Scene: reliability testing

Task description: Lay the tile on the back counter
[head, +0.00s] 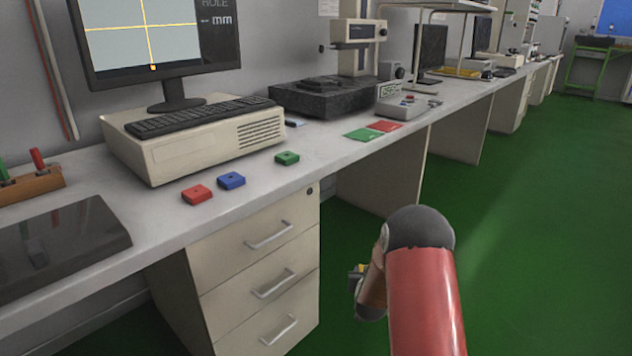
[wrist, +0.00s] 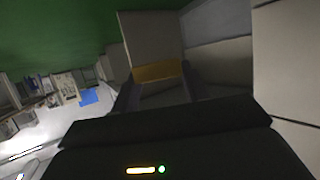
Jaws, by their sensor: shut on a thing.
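My gripper (wrist: 158,82) is shut on a flat yellow tile (wrist: 160,71), which sits between the two dark fingertips in the wrist view. In the head view, my red arm hangs over the green floor in front of the counter, and its bend hides most of my gripper. A small yellow bit (head: 358,268) shows there beside the arm's end. The long grey-white counter (head: 240,200) runs along the wall at the left and back. The tile is below and in front of its top, apart from it.
On the counter lie a red block (head: 197,194), a blue block (head: 231,180) and a green block (head: 287,158). A green mat (head: 362,134) and a red mat (head: 383,126) lie farther along. A computer (head: 205,135) and a drawer unit (head: 262,270) stand nearby.

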